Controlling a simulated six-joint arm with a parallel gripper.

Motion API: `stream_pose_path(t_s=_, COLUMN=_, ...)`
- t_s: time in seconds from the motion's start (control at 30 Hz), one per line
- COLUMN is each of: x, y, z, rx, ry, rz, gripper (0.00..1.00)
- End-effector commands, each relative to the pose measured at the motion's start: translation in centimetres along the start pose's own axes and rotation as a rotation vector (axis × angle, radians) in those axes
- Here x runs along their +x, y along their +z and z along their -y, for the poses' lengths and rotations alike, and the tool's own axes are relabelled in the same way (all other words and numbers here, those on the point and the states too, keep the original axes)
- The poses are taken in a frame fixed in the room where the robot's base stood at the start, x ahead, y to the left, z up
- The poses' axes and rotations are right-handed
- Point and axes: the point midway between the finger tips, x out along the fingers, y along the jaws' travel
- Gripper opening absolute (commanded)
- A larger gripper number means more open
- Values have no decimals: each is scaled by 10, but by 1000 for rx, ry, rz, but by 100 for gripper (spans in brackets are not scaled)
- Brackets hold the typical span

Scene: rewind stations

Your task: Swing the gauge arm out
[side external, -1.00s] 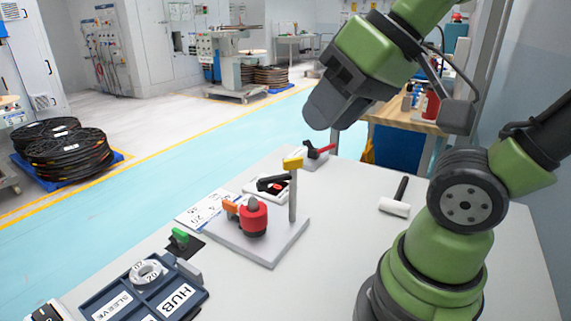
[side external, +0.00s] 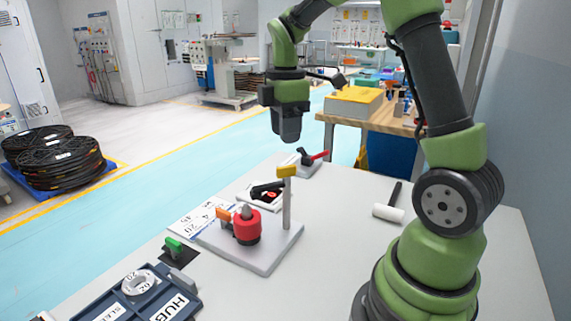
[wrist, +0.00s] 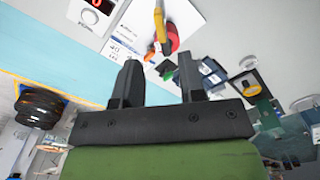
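A grey base plate (side external: 265,258) on the table carries a red cylinder (side external: 247,229) with a grey knob on top and an orange block (side external: 223,214) beside it. At the plate's right stands a grey post (side external: 287,208) topped by a short yellow arm (side external: 287,171), which looks like the gauge arm. My gripper (side external: 287,138) hangs pointing down, above the yellow arm in the picture and apart from it. In the wrist view my gripper (wrist: 158,60) has its two fingers spread, nothing between them. The yellow arm (wrist: 158,22) and red cylinder (wrist: 172,32) show beyond the fingertips.
A blue tray (side external: 190,297) with labelled compartments and a white ring (side external: 139,283) lies front left. A green-topped piece (side external: 174,245) sits near it. Behind the plate lie a black-handled tool (side external: 266,190) and a red-handled device (side external: 312,157). A white-headed mallet (side external: 388,212) lies right.

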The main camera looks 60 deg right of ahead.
Motion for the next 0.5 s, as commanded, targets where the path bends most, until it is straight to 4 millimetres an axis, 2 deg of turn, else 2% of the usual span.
stream_pose_path(t_s=0.1, x=24, y=0, z=1, rx=-1, ry=-7, rz=2, gripper=37)
stream_pose_path(t_s=0.3, x=58, y=0, z=2, rx=1, ry=-6, rz=1, gripper=37)
stream_pose_path(t_s=0.5, x=76, y=0, z=1, rx=2, ry=-2, rz=-1, gripper=37)
